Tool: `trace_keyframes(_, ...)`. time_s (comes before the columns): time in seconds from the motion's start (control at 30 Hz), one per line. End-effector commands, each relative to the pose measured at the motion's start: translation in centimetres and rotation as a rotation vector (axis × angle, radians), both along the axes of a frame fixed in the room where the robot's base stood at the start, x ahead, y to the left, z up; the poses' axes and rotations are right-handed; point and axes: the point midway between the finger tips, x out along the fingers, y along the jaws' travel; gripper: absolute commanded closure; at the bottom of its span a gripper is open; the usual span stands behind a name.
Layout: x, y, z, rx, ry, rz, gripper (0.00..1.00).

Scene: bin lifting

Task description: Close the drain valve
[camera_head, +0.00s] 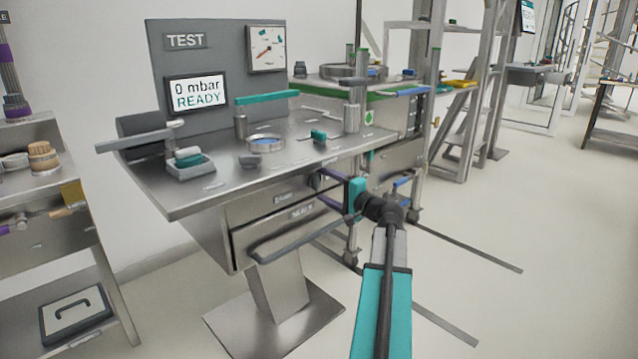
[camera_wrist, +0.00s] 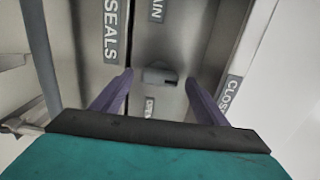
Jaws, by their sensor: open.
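The drain valve (camera_wrist: 158,76) shows in the wrist view as a small grey knob on a metal panel. A partly cut-off label ending in "AIN" is above it, a label that seems to read "OPEN" below it, and a "CLOSED" label to its right. I cannot tell which way the knob is turned. My gripper (camera_wrist: 160,80) has purple fingers spread left and right of the knob, with visible gaps.
The steel test bench (camera_head: 205,200) carries a display (camera_head: 197,93) reading "0 mbar READY" and a gauge (camera_head: 266,48). A drawer with a long handle (camera_head: 300,241) is beside my arm; a "SEALS" label (camera_wrist: 111,30) shows in the wrist view. A trolley (camera_head: 395,160) stands behind.

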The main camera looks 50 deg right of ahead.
Motion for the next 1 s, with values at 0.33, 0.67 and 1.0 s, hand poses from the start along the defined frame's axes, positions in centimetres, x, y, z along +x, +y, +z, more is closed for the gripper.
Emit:
trace_keyframes(0.33, -5.9, 0.5, 0.2, 0.001, 0.000, -0.003, 0.33)
trace_keyframes(0.67, -9.6, 0.8, 0.1, -0.001, -0.001, -0.001, 0.33)
trace_keyframes(1.0, -10.1, 0.7, 0.0, 0.000, -0.001, 0.000, 0.33)
